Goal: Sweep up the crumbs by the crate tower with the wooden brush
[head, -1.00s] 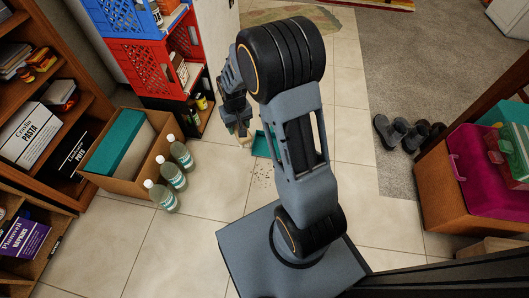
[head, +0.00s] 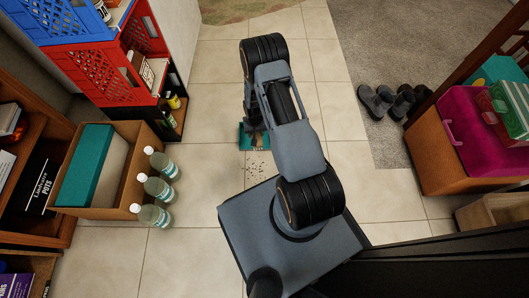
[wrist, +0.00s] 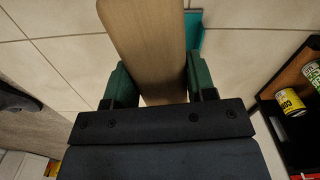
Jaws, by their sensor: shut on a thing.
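My gripper (wrist: 160,82) is shut on the flat wooden handle of the brush (wrist: 150,40) in the wrist view, a green pad on each side. The brush's bristles are out of that view. In the head view my gripper (head: 253,118) is partly hidden behind my arm, above a teal dustpan (head: 246,141). The dustpan also shows at the top of the wrist view (wrist: 194,30). Dark crumbs (head: 256,165) lie scattered on the tiles just in front of the dustpan. The crate tower's red crate (head: 88,70) is to their left, with a blue crate (head: 40,22) above.
Several bottles (head: 157,188) stand left of the crumbs, beside a cardboard box (head: 120,160). Small jars (head: 172,101) sit in the tower's lowest crate. Shoes (head: 390,100) and an orange box (head: 430,160) are at right. Tiles around the crumbs are clear.

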